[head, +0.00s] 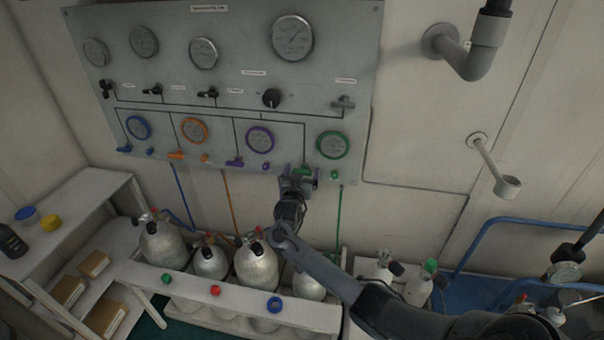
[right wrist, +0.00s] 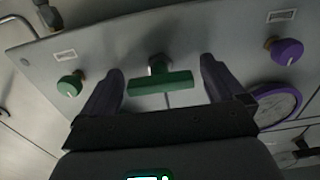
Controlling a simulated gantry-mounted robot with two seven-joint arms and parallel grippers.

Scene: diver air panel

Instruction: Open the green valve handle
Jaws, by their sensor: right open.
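The green valve handle (right wrist: 160,82) is a T-shaped bar on a short stem, low on the grey panel (head: 225,80). In the right wrist view it lies crosswise between the two fingers of my right gripper (right wrist: 161,75), with a gap on each side. My right gripper also shows in the head view (head: 298,174), at the panel's lower edge below the green-ringed gauge (head: 333,145). It is open and holds nothing. In the head view it hides most of the handle. My left gripper is not in view.
A green knob (right wrist: 70,84) and a purple knob (right wrist: 287,52) flank the handle. A purple valve handle (head: 235,162) sits farther left. Below stands a white rack (head: 225,300) with several grey cylinders. A blue rail (head: 480,240) is at right.

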